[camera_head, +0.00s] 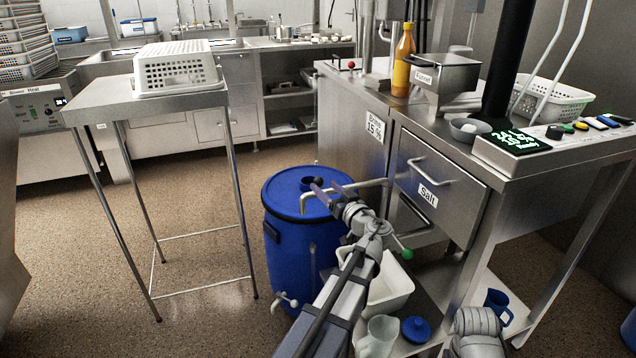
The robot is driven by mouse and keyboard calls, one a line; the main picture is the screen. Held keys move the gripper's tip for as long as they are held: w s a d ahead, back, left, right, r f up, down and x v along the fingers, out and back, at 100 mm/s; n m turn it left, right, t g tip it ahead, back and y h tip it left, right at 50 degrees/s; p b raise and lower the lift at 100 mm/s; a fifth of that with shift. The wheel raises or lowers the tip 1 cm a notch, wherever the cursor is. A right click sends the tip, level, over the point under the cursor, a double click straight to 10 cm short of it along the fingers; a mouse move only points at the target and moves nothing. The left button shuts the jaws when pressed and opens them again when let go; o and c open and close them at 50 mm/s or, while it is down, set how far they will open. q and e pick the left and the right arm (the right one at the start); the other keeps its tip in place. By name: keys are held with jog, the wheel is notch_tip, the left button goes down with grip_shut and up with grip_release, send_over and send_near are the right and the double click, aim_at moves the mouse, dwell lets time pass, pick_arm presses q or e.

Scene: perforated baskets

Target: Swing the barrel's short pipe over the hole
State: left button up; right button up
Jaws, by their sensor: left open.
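The blue barrel (285,235) stands upright on the floor beside the steel counter. Its lid has a dark round hole (308,183). A short metal pipe (370,184) runs above the lid from the right, and its bent-down end (303,206) shows near the lid's front left edge, in front of the hole rather than over it. My left gripper (326,190) is open above the lid, its fingers close to the pipe; I cannot tell whether they touch it. The gripper hides the pipe's middle. My right gripper is not in view.
A steel table (105,103) with an upturned white basket (176,70) stands to the left. The counter with the Salt drawer (436,188) is close on the right. A white tub (392,290) and a jug (378,338) are low beside the barrel.

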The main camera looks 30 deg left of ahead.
aim_at(321, 184)
pick_arm(q)
jog(key=x, duration=0.4)
jog(key=shift+w+a, duration=0.25)
jog(key=shift+a, duration=0.1)
jog(key=shift+c, duration=0.3)
grip_shut()
dwell(0.9)
